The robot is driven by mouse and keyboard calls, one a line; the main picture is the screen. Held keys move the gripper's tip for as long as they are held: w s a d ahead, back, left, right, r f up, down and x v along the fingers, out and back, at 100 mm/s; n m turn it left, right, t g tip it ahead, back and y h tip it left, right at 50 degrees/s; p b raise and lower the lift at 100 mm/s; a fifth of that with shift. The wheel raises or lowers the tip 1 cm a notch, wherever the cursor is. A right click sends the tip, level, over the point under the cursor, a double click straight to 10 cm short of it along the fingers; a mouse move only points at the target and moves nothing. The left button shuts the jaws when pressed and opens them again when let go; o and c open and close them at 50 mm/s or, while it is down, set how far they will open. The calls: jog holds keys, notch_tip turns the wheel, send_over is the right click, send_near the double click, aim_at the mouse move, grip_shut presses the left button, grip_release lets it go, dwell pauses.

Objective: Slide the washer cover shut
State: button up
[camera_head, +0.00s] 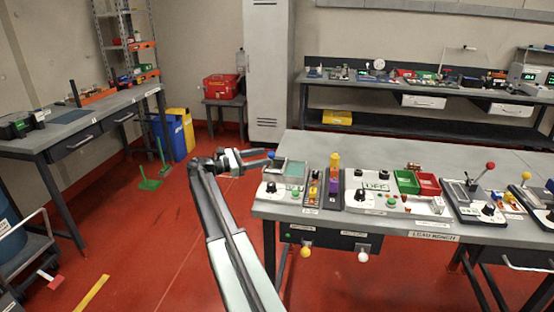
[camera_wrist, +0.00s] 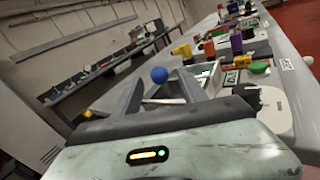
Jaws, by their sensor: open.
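A small grey tray (camera_head: 302,172) sits at the near left corner of the workbench, with a greenish part inside. A blue ball knob (camera_head: 271,155) stands at its left side; I take it to be the washer cover's handle, but the cover itself is hard to make out. My gripper (camera_head: 259,157) is open and empty at the left of the tray, close to the knob. In the wrist view the blue knob (camera_wrist: 159,74) shows between and just beyond the two fingers. I cannot tell whether a finger touches it. Washers are too small to tell.
Red floor is free left of the bench. A side table (camera_head: 80,125) stands at far left.

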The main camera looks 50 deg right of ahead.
aim_at(279, 163)
jog(key=x, duration=0.7)
jog(key=shift+s+d, duration=0.15)
jog(key=shift+d, duration=0.1)
grip_shut()
jog(key=shift+a+f, duration=0.1)
jog(key=shift+f, duration=0.05)
dwell(0.9)
